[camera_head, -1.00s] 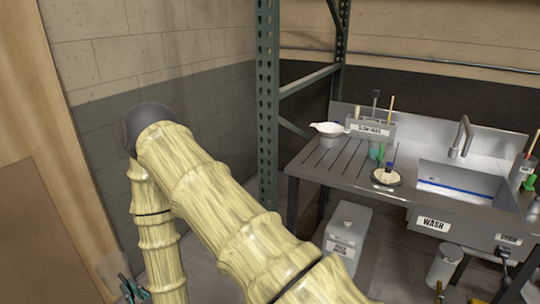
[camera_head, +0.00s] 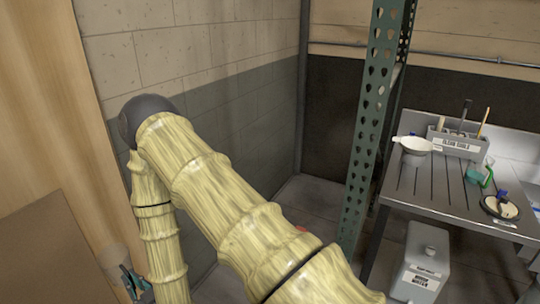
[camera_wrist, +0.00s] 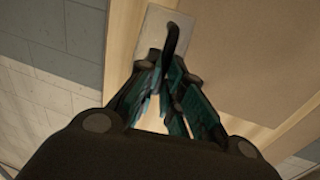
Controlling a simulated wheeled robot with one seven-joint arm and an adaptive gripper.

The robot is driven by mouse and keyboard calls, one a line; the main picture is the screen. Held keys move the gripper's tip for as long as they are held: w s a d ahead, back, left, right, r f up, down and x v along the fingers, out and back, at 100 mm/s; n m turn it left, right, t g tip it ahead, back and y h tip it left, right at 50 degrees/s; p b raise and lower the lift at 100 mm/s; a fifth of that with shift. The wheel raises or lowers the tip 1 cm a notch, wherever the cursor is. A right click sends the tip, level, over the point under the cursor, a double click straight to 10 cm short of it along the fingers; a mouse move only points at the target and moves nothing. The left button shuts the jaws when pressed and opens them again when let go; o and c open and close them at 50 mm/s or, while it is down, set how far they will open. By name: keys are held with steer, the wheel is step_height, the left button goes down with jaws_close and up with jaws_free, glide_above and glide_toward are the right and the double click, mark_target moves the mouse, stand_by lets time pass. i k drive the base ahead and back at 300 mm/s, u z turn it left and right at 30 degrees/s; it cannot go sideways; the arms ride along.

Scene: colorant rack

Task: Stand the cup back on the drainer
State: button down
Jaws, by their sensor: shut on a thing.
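The drainer (camera_head: 432,192) is the grooved metal board at the right of the head view, well away from my gripper.
A grey water container (camera_head: 420,262) stands below.

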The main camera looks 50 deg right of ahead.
mark_target(468, 195)
steer(key=i, duration=0.35)
steer(key=z, duration=1.9)
